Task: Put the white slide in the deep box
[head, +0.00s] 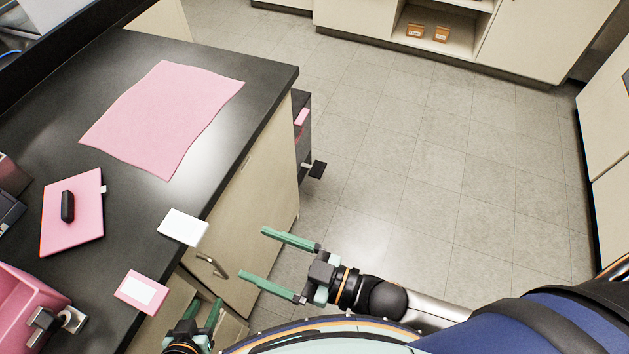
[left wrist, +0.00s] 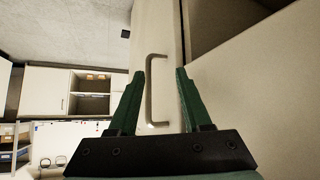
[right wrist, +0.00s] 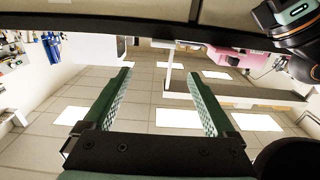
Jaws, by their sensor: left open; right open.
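A flat white slide (head: 183,227) lies at the right edge of the black counter in the head view and seems to overhang it slightly. A pink box with a metal latch (head: 22,307), probably the deep box, stands at the lower left, partly cut off. My right gripper (head: 254,254) is open and empty, right of the slide and out past the counter edge. My left gripper (head: 204,309) is open and empty at the bottom, below the slide, beside the cabinet front. In the left wrist view its fingers (left wrist: 159,75) face a cabinet handle (left wrist: 150,90).
A pink-bordered white card (head: 139,291) lies near the counter edge. A pink sheet (head: 163,115) and a pink plate (head: 84,222) with a black grip (head: 67,206) lie farther in. An open drawer or compartment (head: 172,304) is below. The floor (head: 430,170) right of the counter is clear.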

